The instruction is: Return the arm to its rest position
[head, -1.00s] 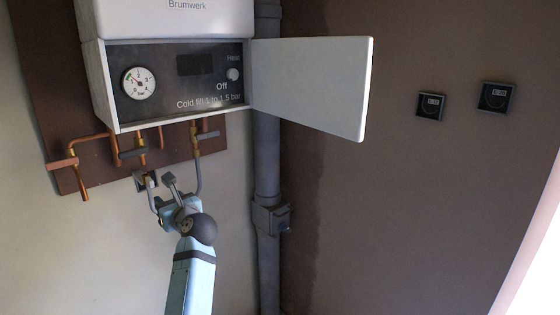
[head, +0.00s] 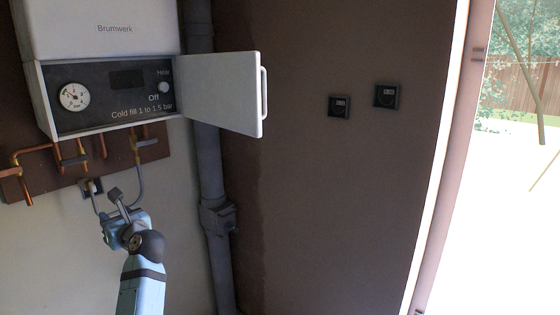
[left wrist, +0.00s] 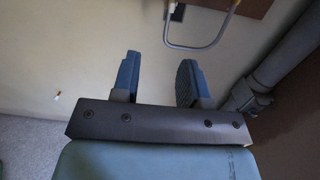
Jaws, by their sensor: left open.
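My left gripper (head: 118,218) is low in front of the wall, below the boiler (head: 115,30) and its pipes. In the left wrist view its two blue fingers (left wrist: 159,78) stand apart with nothing between them. Ahead of them in that view is a grey U-shaped hose (left wrist: 196,46), apart from the fingers. In the head view the arm (head: 142,285) rises from the bottom edge, and it partly hides the hose's lower bend. My right gripper is in neither view.
The boiler's white flap (head: 222,92) stands open to the right, above the arm. A grey vertical pipe (head: 208,165) runs right of the arm. Copper pipes (head: 62,157) hang under the boiler. Two small dark wall units (head: 387,95) are further right, beside a bright opening.

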